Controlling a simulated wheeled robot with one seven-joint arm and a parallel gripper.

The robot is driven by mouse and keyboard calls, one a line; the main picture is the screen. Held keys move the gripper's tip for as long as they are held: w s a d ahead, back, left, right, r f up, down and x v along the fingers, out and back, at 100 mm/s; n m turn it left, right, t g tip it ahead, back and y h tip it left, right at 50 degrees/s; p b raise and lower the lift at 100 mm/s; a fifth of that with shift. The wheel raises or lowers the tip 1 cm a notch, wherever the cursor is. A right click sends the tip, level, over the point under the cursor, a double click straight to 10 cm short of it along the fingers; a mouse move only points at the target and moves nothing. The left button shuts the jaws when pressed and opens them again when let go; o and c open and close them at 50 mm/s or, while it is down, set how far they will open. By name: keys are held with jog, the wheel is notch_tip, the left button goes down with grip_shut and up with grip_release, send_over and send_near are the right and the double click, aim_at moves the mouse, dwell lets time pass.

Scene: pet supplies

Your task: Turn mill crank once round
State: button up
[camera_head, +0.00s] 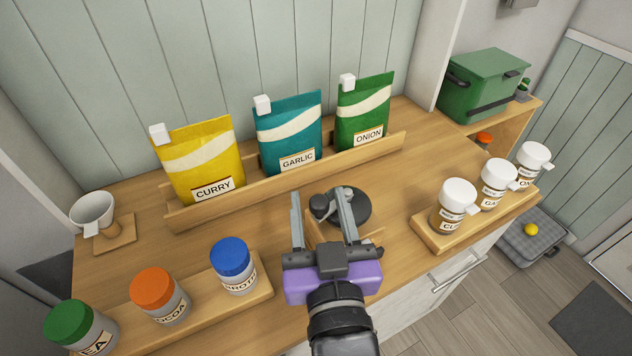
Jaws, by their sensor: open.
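The mill (357,204) stands on the counter in the middle, with a dark round top and a light wooden part showing below it. A dark crank knob (320,206) shows at the left of the top. My gripper (319,196) is open over the mill, with one finger left of the knob and the other right of it. I cannot tell whether either finger touches the knob. My gripper and its purple body hide much of the mill's front and the crank arm.
Curry (203,160), garlic (289,133) and onion (365,112) bags stand in a wooden rack (285,183) behind the mill. Lidded jars (168,308) stand front left, and white-capped shakers (455,208) stand on the right. A scoop (93,212) sits at the far left.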

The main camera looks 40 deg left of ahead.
jog(key=shift+x, duration=1.75)
grip_shut()
